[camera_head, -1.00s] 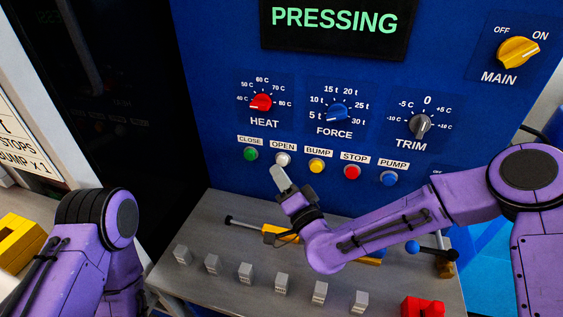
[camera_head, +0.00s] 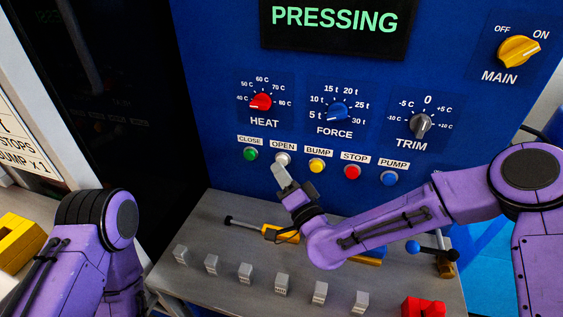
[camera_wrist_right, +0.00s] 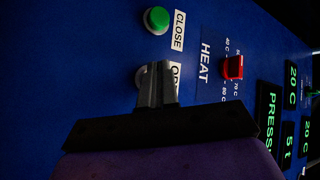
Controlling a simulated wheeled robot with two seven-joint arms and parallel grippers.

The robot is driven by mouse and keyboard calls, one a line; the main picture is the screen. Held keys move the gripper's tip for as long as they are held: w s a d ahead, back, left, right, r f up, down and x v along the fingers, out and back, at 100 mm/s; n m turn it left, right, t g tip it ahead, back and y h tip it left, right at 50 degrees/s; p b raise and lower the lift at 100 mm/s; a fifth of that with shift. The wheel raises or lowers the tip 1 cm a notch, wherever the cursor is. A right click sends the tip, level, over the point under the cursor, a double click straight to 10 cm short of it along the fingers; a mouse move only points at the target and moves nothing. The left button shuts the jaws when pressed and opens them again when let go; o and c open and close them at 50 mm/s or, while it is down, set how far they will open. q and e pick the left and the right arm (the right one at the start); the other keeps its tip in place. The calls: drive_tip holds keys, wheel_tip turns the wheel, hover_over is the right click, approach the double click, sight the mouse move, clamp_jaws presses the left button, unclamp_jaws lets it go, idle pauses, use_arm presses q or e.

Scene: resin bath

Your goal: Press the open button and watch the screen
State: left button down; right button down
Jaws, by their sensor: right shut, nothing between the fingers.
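The white open button (camera_head: 283,158) sits on the blue panel under the OPEN label, between the green CLOSE button (camera_head: 250,154) and the yellow BUMP button (camera_head: 316,165). My right gripper (camera_head: 279,172) is shut and empty, its fingertips just below and in front of the open button; I cannot tell if they touch it. In the right wrist view the fingers (camera_wrist_right: 157,85) cover most of the open button (camera_wrist_right: 141,75) and part of its label. The screen (camera_head: 335,22) reads PRESSING in green letters. My left arm is at the lower left; its gripper is not visible.
The red STOP button (camera_head: 352,172) and blue PUMP button (camera_head: 389,178) continue the row. Above are the HEAT (camera_head: 261,102), FORCE (camera_head: 337,112) and TRIM (camera_head: 420,125) knobs. The yellow MAIN switch (camera_head: 518,50) points toward ON. A grey shelf (camera_head: 215,225) with several small grey blocks lies below.

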drive_tip(key=shift+w+d, duration=0.15)
drive_tip(key=shift+w, duration=0.3)
idle(0.6)
drive_tip(key=shift+s, duration=0.15)
drive_tip(key=shift+s+a+b, duration=0.3)
drive_tip(key=shift+s+b, duration=0.05)
drive_tip(key=shift+s, duration=0.4)
drive_tip(key=s, duration=0.1)
drive_tip(key=s+a+b, duration=0.1)
drive_tip(key=s, duration=0.2)
drive_tip(key=shift+s+a+b, duration=0.25)
drive_tip(key=shift+s+b, duration=0.1)
drive_tip(key=shift+s, duration=0.05)
drive_tip(key=shift+d, duration=0.1)
idle(3.1)
